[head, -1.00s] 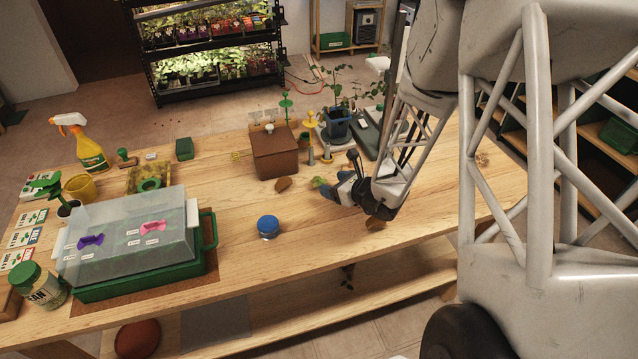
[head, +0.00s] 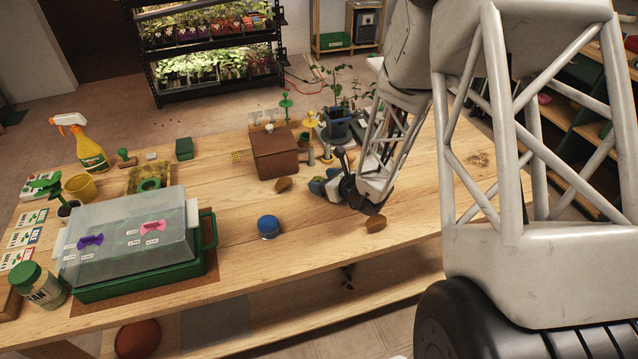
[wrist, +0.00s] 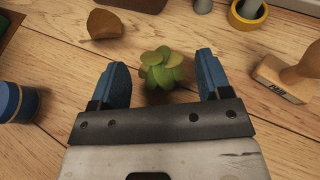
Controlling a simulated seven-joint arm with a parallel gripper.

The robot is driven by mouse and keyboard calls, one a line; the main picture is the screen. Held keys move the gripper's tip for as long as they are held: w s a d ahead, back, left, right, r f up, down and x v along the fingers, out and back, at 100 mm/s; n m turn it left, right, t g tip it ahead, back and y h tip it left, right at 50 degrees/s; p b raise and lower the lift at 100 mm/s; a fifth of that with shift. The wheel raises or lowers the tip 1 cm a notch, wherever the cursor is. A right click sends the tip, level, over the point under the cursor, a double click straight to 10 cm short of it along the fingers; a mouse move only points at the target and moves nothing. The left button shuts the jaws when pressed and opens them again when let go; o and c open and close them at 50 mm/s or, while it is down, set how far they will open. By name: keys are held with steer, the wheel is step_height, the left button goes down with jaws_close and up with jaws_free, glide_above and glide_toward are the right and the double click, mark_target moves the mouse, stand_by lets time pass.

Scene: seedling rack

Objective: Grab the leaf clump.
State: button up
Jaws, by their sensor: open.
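The leaf clump (wrist: 162,68) is a small bunch of rounded green leaves on the wooden table. In the wrist view it lies between and slightly beyond the two blue fingertips of my gripper (wrist: 162,72), with a gap on each side. My gripper is open and empty. In the head view my gripper (head: 325,187) is low over the table, right of the blue-lidded jar, and the clump is mostly hidden by the fingers.
A brown piece (wrist: 105,24) lies left of the clump, and a blue-lidded jar (wrist: 18,102) stands further left. A wooden stamp (wrist: 290,75) lies to the right. A yellow ring-shaped item (wrist: 248,14) is at the upper right. A brown box (head: 275,155) stands behind.

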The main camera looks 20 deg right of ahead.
steer(key=shift+w+a+f, duration=0.15)
steer(key=shift+w+a, duration=0.05)
steer(key=shift+w, duration=0.1)
stand_by(0.4)
steer(key=c, duration=1)
steer(key=shift+r, duration=1.1)
steer(key=shift+s+r, duration=0.3)
steer(key=shift+r, duration=0.4)
steer(key=s, duration=0.5)
steer(key=s+a+r, duration=0.1)
steer(key=s, duration=0.9)
steer(key=shift+s+a+r, duration=0.15)
steer(key=shift+a+r, duration=0.05)
